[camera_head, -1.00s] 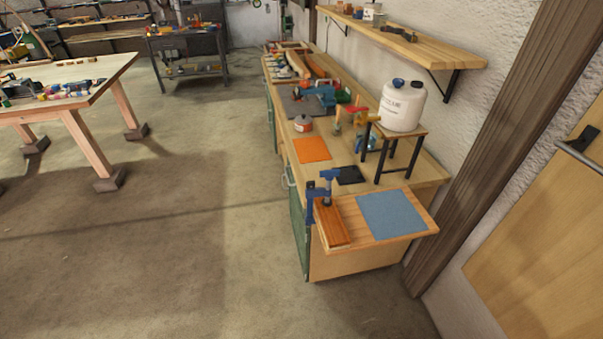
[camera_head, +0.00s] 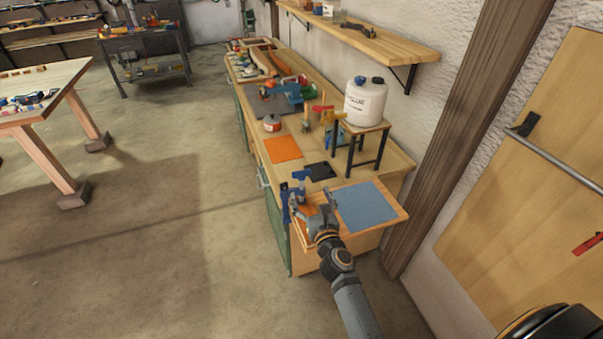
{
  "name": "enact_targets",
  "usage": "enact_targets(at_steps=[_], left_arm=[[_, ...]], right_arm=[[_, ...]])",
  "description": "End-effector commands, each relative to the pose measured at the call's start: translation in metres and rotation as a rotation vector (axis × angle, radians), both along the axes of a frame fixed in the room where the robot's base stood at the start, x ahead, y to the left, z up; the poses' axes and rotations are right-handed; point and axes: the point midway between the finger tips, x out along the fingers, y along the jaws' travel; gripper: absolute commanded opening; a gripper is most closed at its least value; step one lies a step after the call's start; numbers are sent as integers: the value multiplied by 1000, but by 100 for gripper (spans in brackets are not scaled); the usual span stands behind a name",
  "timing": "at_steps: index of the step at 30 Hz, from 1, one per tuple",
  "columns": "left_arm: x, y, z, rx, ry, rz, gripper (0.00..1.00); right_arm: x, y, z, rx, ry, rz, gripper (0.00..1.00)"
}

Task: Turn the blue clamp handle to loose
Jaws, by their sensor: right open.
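The blue clamp (camera_head: 285,204) stands at the near left edge of the workbench, over the wooden laths (camera_head: 303,212). Its blue handle (camera_head: 301,175) is at the top of the screw. My right gripper (camera_head: 312,203) comes in from the lower right and is open, with its fingers spread just in front of the clamp. It covers much of the laths. From this view I cannot tell whether a finger touches the clamp. My left gripper is not in view.
A blue mat (camera_head: 367,206) lies right of my gripper, and a black pad (camera_head: 320,171) lies behind the clamp. A white jug (camera_head: 365,100) stands on a small black-legged stand (camera_head: 356,150). An orange mat (camera_head: 283,149) lies farther back.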

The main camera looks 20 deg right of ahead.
Motion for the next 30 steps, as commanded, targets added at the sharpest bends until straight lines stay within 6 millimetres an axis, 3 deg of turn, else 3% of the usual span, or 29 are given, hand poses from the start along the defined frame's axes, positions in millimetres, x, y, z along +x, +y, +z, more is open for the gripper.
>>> enact_targets(at_steps=[15, 26, 30], left_arm=[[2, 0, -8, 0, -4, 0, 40], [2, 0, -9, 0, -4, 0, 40], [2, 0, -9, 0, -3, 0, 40]], right_arm=[[92, -5, -1, -6, -1, 2, 83], [102, -5, 0, -7, 0, 2, 83], [101, -5, 0, -7, 0, 2, 68]])
